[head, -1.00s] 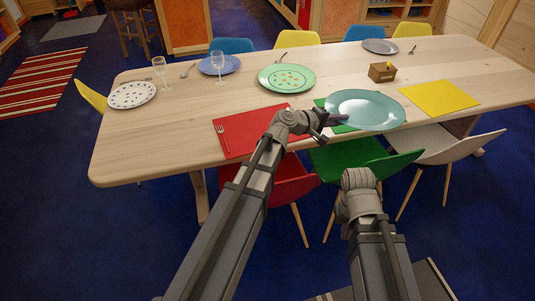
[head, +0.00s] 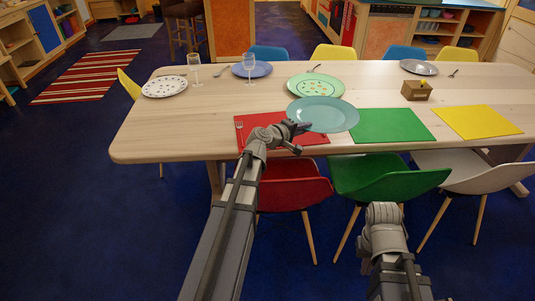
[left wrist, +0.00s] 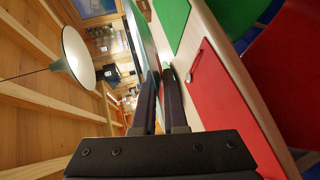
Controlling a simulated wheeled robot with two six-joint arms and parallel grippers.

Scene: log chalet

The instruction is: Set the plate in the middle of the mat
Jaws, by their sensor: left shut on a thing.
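A teal plate (head: 323,113) is held above the table's near edge, its left rim in my left gripper (head: 298,127). The red mat (head: 262,121) lies below and to the left, partly hidden by the arm and plate. A fork (head: 239,128) lies at its left side. The green mat (head: 392,125) is bare, right of the plate. A bare yellow mat (head: 477,121) lies farther right. In the left wrist view, the fingers (left wrist: 163,75) close on the plate, seen nearly edge-on; the red mat (left wrist: 228,98) is to the right. My right gripper is out of view.
The wooden table (head: 180,130) also holds a patterned green plate (head: 316,86) just behind the held one, a spotted plate (head: 164,86), a blue plate (head: 252,69), two glasses, and a small wooden box (head: 417,91). Red (head: 290,185) and green (head: 385,178) chairs stand at the near side.

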